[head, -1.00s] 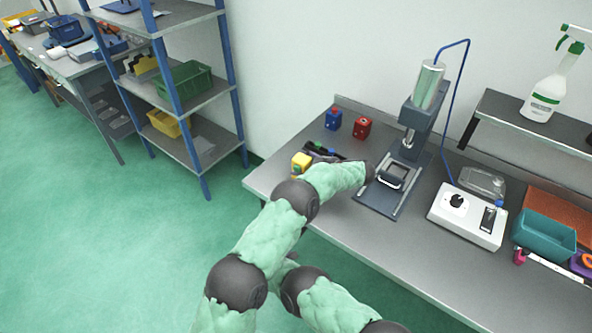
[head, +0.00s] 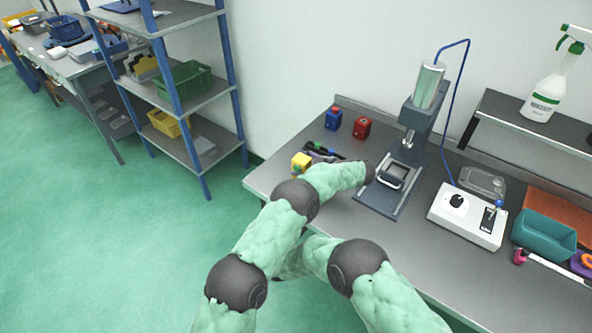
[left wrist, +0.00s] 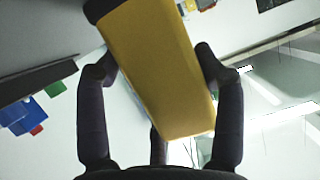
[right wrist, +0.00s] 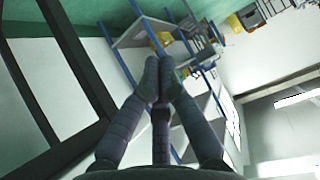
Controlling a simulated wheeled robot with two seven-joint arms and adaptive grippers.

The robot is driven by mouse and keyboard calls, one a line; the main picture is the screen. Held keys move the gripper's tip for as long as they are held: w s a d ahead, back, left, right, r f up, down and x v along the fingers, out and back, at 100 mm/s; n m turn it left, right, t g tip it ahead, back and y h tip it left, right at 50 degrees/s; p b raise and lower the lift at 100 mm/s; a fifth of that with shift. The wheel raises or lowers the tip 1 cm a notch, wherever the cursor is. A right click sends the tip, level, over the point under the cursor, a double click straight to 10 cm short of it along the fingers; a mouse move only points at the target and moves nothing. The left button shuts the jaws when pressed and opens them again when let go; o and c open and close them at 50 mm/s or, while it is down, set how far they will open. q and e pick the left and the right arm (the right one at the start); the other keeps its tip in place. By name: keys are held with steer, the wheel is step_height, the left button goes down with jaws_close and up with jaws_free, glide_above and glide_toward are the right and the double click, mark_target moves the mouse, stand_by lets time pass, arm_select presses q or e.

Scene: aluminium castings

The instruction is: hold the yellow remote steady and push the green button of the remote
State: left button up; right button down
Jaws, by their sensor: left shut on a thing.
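The yellow remote (head: 301,160) is held above the left end of the bench in the head view. In the left wrist view the yellow remote (left wrist: 160,65) is a long yellow block with a dark end, tilted between my fingers. My left gripper (left wrist: 157,65) is shut on it; in the head view this gripper (head: 322,152) is small and partly hidden. The green button cannot be made out on the remote. My right gripper (right wrist: 164,65) is shut with its fingertips together and nothing between them; the left arm hides it in the head view.
A blue button box (head: 333,119) and a red button box (head: 362,128) stand behind the remote on the bench (head: 400,245). A press (head: 415,125) stands right of them, then a white control box (head: 467,216) and a teal bin (head: 544,236). A shelf rack (head: 190,90) stands left.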

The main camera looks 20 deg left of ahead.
mark_target(297, 169)
steer(key=w+d+r+m+t, duration=0.4)
steer(key=w+r+m+t, duration=0.1)
steer(key=r, duration=0.3)
steer(key=w+d+r+m+t+h, duration=0.1)
steer(key=w+d+r+m+t, duration=0.3)
steer(key=w+r+m, duration=0.3)
step_height(297, 169, up, 2)
steer(key=shift+w+d+r+m+t+h, duration=0.15)
steer(key=shift+d+m+t+h, duration=0.2)
steer(key=shift+m, duration=0.25)
steer(key=shift+w+d, duration=0.4)
steer(key=shift+w, duration=1)
steer(key=shift+w+d, duration=0.35)
steer(key=shift+w, duration=1.05)
steer(key=shift+w+d, duration=0.4)
steer(key=shift+w, duration=1)
steer(key=shift+w, duration=0.15)
steer(key=shift+w+d, duration=0.15)
steer(key=shift+w, duration=0.1)
